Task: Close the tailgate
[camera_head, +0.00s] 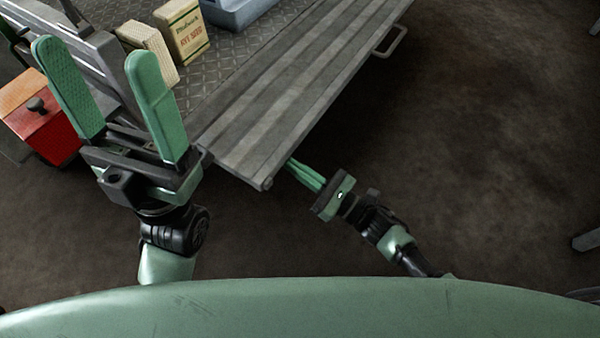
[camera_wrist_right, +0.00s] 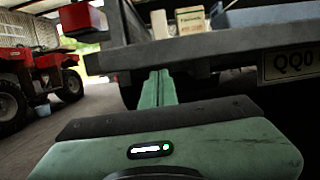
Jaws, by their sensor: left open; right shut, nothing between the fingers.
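The tailgate (camera_head: 290,95) is a grey ribbed metal panel, folded down about level at the rear of the cargo bed (camera_head: 235,60). A metal loop handle (camera_head: 392,42) sticks out at its far right edge. My left gripper (camera_head: 107,85) is open and raised at the left, close to the camera, with nothing between its green fingers. My right gripper (camera_head: 302,173) is shut and empty, its fingertips at the tailgate's outer edge near the lower corner. In the right wrist view its fingers (camera_wrist_right: 160,85) point at the tailgate's edge (camera_wrist_right: 215,47); I cannot tell if they touch.
A seed box (camera_head: 182,30), a second pale box (camera_head: 148,48) and a blue-grey container (camera_head: 235,10) stand on the bed. A red box (camera_head: 45,125) is at the left. A red quad (camera_wrist_right: 35,75) stands further off in the right wrist view.

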